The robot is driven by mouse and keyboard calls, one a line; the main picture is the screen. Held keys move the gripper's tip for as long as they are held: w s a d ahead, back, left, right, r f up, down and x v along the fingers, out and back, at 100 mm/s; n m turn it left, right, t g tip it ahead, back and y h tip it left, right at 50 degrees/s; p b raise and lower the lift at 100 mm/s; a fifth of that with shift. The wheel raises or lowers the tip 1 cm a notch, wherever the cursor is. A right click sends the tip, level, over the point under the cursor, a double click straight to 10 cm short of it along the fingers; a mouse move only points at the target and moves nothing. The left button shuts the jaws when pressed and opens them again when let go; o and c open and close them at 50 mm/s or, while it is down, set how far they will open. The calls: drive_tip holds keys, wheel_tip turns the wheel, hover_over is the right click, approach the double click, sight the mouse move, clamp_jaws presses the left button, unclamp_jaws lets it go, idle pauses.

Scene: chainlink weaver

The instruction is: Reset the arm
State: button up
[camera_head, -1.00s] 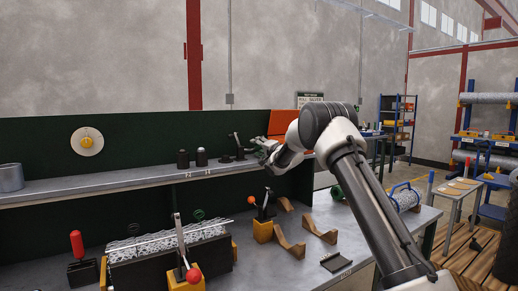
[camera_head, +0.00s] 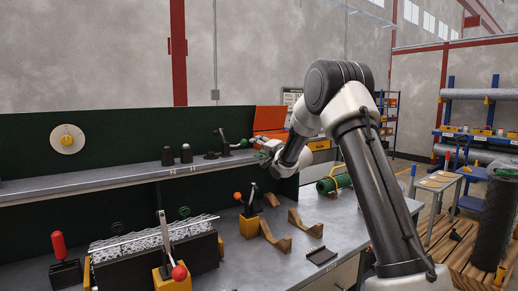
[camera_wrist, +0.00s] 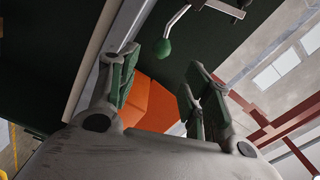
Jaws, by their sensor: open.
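My gripper (camera_head: 262,150) is open and empty at the right end of the shelf, with my arm bent above it. In the wrist view its two green-padded fingers stand apart (camera_wrist: 160,82). A lever with a green knob (camera_head: 243,143) is on the shelf just left of my gripper. The green knob also shows in the wrist view (camera_wrist: 163,49), beyond the fingertips and outside them. Nothing is between the fingers. The exact gap to the knob is hard to tell.
The shelf (camera_head: 90,184) carries dark pegs (camera_head: 168,157). The workbench (camera_head: 290,262) below holds a mesh fixture (camera_head: 150,245), an orange-knob lever (camera_head: 249,222), brown cradles (camera_head: 305,224) and a green-ended roll (camera_head: 335,183). An orange panel (camera_head: 270,119) stands behind my gripper.

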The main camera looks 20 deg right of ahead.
drive_tip(key=s+d+f+n+g+h, duration=0.2)
drive_tip(key=d+f+g, duration=0.1)
drive_tip(key=f, duration=0.4)
drive_tip(key=s+d+f+n+g+h, duration=0.2)
drive_tip(key=s+f, duration=0.1)
drive_tip(key=f, duration=0.4)
drive_tip(key=s+d+f+n+g+h, duration=0.2)
drive_tip(key=s+d+g, duration=0.15)
drive_tip(key=s, duration=0.75)
drive_tip(key=s+r+n+g, duration=0.1)
drive_tip(key=s+r, duration=0.2)
drive_tip(key=s, duration=1.1)
drive_tip(key=s+a+r+n+g, duration=0.1)
drive_tip(key=s+r, duration=0.3)
drive_tip(key=s, duration=1.1)
drive_tip(key=s+a+r+n+g, duration=0.1)
drive_tip(key=s+r, duration=0.3)
drive_tip(key=s, duration=1)
drive_tip(key=shift+s+a+n+g, duration=0.2)
drive_tip(key=shift+n+g, duration=0.45)
drive_tip(key=shift+n, duration=0.15)
